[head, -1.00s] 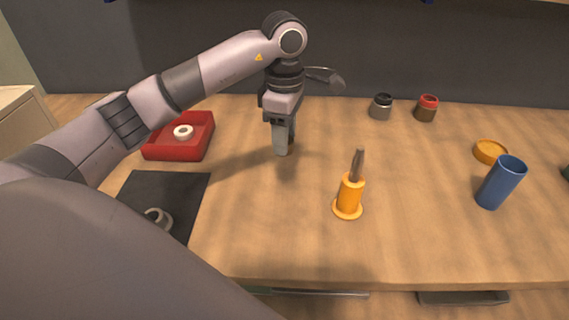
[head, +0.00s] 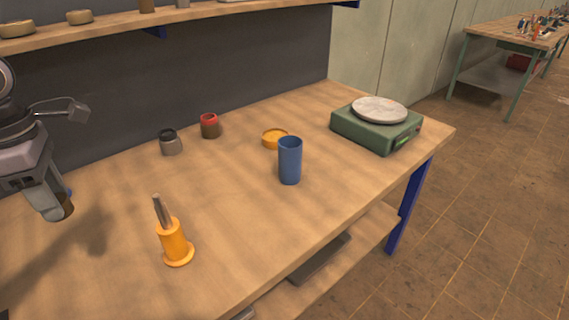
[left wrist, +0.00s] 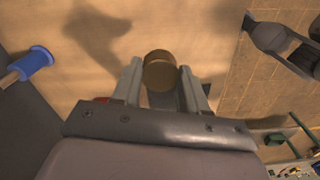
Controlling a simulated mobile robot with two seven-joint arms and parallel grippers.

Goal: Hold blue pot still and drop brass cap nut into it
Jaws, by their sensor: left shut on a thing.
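The blue pot (head: 290,162) stands upright and looks like a tall open cylinder, near the middle of the bench. My left gripper (head: 62,208) is at the far left of the head view, above the bench and well apart from the pot. It is shut on a small brown-brass round piece (head: 68,205), which looks like the brass cap nut. In the left wrist view the piece (left wrist: 160,72) sits between the two fingertips (left wrist: 160,80). The inside of the pot is mostly hidden.
An orange stand (head: 174,243) with a grey rod stands between my left gripper and the pot. A grey jar (head: 170,143), a red-topped jar (head: 209,126) and an orange dish (head: 275,138) are behind. A green scale (head: 375,128) is at right. Bare bench lies before the pot.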

